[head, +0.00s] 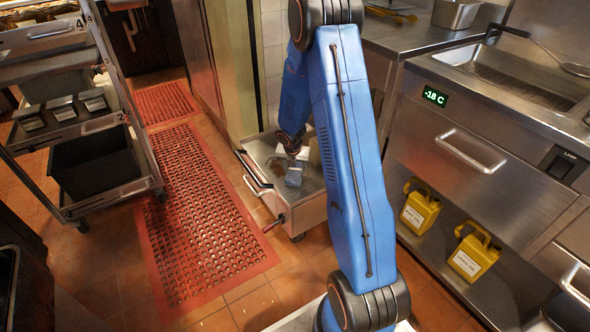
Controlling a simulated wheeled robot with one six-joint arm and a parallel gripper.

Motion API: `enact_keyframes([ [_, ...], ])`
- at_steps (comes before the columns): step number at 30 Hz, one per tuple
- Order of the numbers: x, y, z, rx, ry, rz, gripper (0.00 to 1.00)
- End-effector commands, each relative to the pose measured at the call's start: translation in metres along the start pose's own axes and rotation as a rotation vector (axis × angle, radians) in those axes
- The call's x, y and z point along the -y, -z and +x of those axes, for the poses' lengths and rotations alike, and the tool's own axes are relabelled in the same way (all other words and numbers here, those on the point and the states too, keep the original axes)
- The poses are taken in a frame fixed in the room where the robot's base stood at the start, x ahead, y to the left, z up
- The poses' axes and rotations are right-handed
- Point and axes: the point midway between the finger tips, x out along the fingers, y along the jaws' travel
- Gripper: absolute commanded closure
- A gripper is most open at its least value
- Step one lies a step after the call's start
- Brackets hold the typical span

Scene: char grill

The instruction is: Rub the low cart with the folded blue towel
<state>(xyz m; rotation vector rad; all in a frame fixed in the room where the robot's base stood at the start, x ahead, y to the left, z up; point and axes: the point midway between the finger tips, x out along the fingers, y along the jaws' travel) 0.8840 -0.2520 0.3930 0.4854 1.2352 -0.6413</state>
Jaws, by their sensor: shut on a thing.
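The low cart (302,211) is a squat steel unit with a flat top, standing on the tiled floor in the middle of the head view. A brownish smear (279,168) shows on its top. My gripper (291,153) is over the cart top, pointing down, shut on the folded blue towel (294,177). The towel is a small grey-blue block at or just above the cart top, right beside the smear. I cannot tell whether it touches the surface. My blue arm hides the right part of the cart.
A pale object (314,152) stands at the cart's back, partly behind my arm. A shelf trolley (146,184) with a black bin (95,165) is on the left. A red perforated mat (205,225) lies left of the cart. Steel counters with yellow jugs (419,211) are on the right.

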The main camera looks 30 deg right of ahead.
Motion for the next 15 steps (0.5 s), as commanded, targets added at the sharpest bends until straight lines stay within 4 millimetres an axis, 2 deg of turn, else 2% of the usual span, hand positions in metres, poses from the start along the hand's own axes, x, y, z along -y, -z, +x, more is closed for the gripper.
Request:
enact_keyframes([
  [15,-0.0003,0.0019,0.0069,0.000,-0.001,0.000,0.65],
])
